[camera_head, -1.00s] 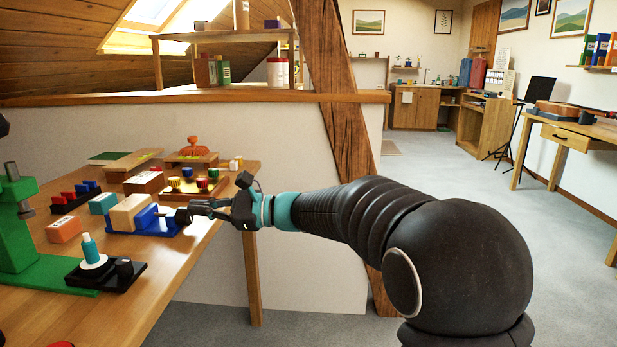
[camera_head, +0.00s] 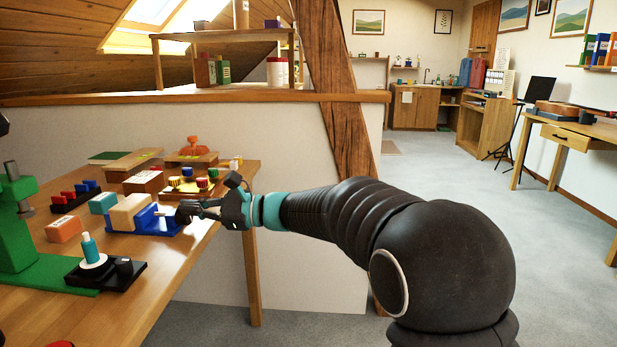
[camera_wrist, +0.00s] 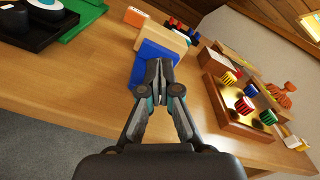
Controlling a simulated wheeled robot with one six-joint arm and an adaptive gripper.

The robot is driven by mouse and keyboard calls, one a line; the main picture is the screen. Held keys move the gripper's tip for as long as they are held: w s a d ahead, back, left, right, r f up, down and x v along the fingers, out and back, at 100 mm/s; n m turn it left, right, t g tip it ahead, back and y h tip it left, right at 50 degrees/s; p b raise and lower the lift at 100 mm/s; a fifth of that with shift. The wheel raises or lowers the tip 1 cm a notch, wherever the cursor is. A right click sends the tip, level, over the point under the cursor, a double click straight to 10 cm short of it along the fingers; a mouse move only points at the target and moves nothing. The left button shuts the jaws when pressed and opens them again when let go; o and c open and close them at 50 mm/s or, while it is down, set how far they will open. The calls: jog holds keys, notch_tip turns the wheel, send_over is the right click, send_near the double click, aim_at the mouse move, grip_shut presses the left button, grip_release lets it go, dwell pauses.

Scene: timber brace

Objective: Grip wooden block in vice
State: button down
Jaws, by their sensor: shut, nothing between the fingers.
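A blue vice (camera_head: 143,229) stands on the wooden bench at the near right edge. The pale wooden block (camera_head: 122,212) sits upright in it, between its jaws as far as I can see. In the wrist view the vice (camera_wrist: 146,64) lies just beyond my fingertips, and the block (camera_wrist: 163,36) is behind it. My gripper (camera_head: 186,211) is shut and empty at the vice's right end, by its screw and dark handle. In the wrist view my gripper (camera_wrist: 158,69) hides that end, so I cannot tell whether the fingertips touch the handle.
A wooden tray (camera_wrist: 226,115) with coloured knobs stands close to the right of my gripper in the wrist view. An orange block (camera_head: 64,229), a teal block (camera_head: 103,203) and a black stand (camera_head: 118,275) are near the vice. Free bench lies in front of it.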

jog(key=shift+d+f+b, duration=0.1)
jog(key=shift+f+b, duration=0.4)
jog(key=shift+b, duration=0.25)
dwell(0.8)
jog(key=shift+s+r, duration=0.15)
jog(key=shift+r, duration=0.2)
jog(key=d, duration=0.5)
jog(key=shift+s+d+r+b, duration=0.25)
jog(key=shift+s+d+b, duration=0.05)
jog(key=shift+d, duration=0.1)
jog(key=shift+s+a+f+n+b, duration=0.1)
jog(key=shift+a+f+n+b, duration=0.1)
jog(key=shift+a+n+b, duration=0.8)
jog(key=shift+s+a+f+n+b, duration=0.1)
jog(key=shift+a+f+n+b, duration=0.1)
jog(key=shift+a+n+b, duration=0.8)
jog(key=shift+a+f+n+b, duration=0.2)
jog(key=shift+a+n+b, duration=0.7)
jog(key=shift+a+b, duration=0.2)
